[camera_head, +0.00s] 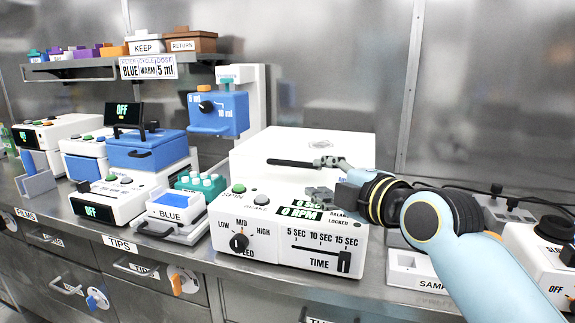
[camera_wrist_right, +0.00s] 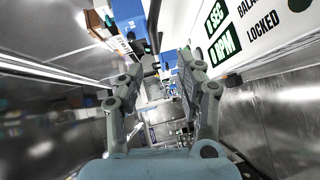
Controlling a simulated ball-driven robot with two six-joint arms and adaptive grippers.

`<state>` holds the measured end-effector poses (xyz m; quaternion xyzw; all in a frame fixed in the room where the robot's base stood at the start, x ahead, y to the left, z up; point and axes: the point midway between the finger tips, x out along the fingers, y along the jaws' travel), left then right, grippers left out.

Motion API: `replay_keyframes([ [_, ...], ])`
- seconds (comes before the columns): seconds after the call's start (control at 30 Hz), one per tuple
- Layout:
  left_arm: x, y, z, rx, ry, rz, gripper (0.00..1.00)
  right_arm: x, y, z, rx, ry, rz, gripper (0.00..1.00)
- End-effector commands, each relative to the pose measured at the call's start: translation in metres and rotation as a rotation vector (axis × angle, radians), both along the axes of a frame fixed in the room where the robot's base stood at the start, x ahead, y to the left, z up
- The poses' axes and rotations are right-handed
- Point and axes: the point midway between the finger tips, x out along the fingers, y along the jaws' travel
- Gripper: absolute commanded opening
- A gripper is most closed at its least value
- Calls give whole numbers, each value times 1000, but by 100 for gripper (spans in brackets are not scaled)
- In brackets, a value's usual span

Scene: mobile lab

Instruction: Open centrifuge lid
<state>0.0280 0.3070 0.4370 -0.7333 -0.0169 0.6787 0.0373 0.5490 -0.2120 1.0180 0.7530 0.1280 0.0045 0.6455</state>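The white centrifuge (camera_head: 290,225) stands on the steel bench, with a front panel showing 0 SEC and 0 RPM. Its white lid (camera_head: 265,146) appears down, with a dark bar handle (camera_head: 288,163) across its front. My right gripper (camera_head: 318,178) is at the front right of the lid, its fingers apart and nothing seen between them. Its upper finger overlaps the handle's right end in the picture; I cannot tell whether they touch. The right wrist view also shows the open fingers (camera_wrist_right: 160,72) beside the centrifuge's panel (camera_wrist_right: 250,30). My left gripper is not in view.
A blue tip box (camera_head: 172,210) and a teal-capped tube rack (camera_head: 201,183) stand left of the centrifuge. A blue-lidded device (camera_head: 147,150) is further left. A white SAMPLE tray (camera_head: 405,268) lies to the right, near my right arm. The shelf (camera_head: 65,72) holds several small boxes.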

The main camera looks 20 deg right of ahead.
Motion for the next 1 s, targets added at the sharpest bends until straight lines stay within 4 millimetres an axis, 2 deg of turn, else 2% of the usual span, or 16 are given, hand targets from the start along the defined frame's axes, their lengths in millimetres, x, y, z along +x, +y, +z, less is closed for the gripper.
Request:
replay_keyframes([
  [0.17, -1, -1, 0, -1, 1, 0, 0, 16, 3, 5, -25, -31, 3, 36],
  [0.6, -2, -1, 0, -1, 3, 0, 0, 94, 19, -7, -22, -27, 3, 36],
  [0.8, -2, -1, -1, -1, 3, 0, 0, 107, 21, -9, -24, -25, 2, 36],
  [1.0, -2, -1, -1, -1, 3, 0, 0, 108, 21, -10, -24, -25, 2, 36],
])
